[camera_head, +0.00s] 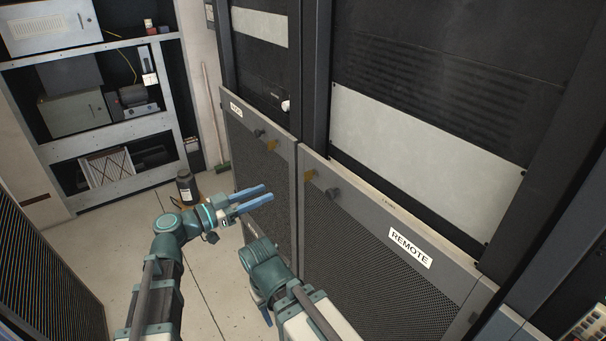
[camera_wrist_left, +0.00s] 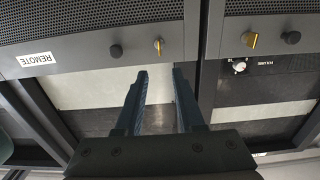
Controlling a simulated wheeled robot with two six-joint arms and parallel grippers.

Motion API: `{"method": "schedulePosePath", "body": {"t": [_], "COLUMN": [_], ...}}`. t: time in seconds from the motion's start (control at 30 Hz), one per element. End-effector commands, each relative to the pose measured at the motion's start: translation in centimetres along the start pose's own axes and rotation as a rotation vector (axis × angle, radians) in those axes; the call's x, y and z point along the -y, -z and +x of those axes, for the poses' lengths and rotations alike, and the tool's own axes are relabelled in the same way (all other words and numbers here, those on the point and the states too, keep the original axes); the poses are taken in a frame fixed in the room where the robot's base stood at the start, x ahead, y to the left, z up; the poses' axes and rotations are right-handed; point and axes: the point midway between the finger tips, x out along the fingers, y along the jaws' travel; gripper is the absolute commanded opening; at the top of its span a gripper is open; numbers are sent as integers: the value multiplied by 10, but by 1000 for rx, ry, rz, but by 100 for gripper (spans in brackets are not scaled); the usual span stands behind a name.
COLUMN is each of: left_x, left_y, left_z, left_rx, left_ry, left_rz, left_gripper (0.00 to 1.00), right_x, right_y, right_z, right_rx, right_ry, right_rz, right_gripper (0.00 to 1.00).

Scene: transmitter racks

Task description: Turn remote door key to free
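The REMOTE door (camera_head: 375,260) is the mesh panel at right, with its white label (camera_head: 410,248). Its brass key (camera_head: 309,175) sits at the upper left corner beside a dark round knob (camera_head: 333,195). In the left wrist view, turned over, the key (camera_wrist_left: 159,46) shows near the top, just beyond the fingertips. My left gripper (camera_head: 269,193) is open and empty, its blue fingers apart, to the left of the key and not visibly touching it. My right gripper (camera_head: 262,309) hangs low below its arm, mostly hidden.
The neighbouring door (camera_head: 262,185) has its own brass key (camera_head: 272,145) and knob (camera_head: 259,132). A black container (camera_head: 187,187) stands behind my left arm. Shelving (camera_head: 110,110) is at the back left. The floor (camera_head: 110,240) between is clear.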

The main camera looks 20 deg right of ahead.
Motion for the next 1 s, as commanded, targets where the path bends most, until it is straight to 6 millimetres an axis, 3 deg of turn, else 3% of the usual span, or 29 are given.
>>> {"method": "schedulePosePath", "body": {"t": [0.6,0.8,1.0], "left_x": [0,0,-1], "left_y": [-1,-1,-1], "left_z": [110,130,135], "left_rx": [2,2,2], "left_ry": [-4,-2,-2], "left_rz": [-2,-2,-2], "left_gripper": [38,38,38], "right_x": [0,0,0], "right_y": [0,0,0], "right_z": [0,0,0], "right_rx": [0,0,0], "right_ry": [0,0,0], "right_rz": [0,0,0], "right_gripper": [50,50,50]}}
